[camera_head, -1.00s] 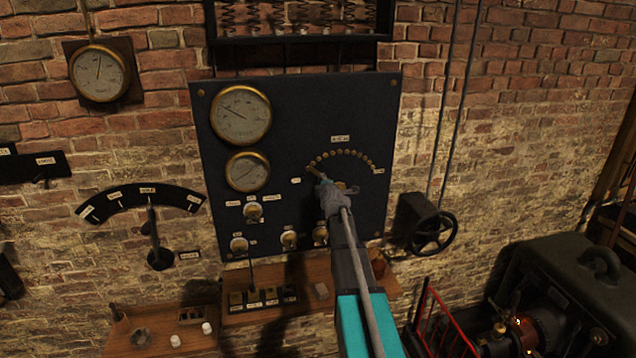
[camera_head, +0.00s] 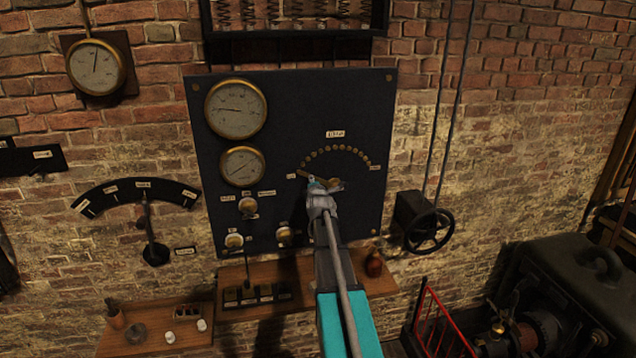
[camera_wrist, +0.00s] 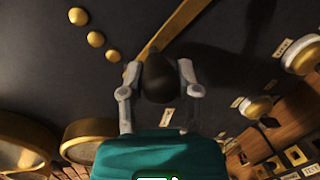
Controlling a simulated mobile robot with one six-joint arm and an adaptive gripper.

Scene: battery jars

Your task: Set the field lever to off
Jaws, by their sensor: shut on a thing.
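The field lever is a brass arm (camera_head: 332,183) on the dark panel (camera_head: 360,100), below an arc of brass studs. In the head view its outer end lies toward the left end of the arc, close to a small white label (camera_head: 291,176). My gripper (camera_head: 317,189) is at the lever and hides part of it. In the wrist view, the brass arm (camera_wrist: 172,32) ends in a dark knob (camera_wrist: 157,80). The fingers of my gripper (camera_wrist: 156,84) are shut on this knob, one on each side. The label wording is too small to read.
Two round gauges (camera_head: 236,108) and several round knobs (camera_head: 248,205) sit on the panel's left. A wooden shelf (camera_head: 215,310) with small items is below. A black handwheel (camera_head: 430,230) is on the right wall, with a dark machine (camera_head: 560,280) at the lower right.

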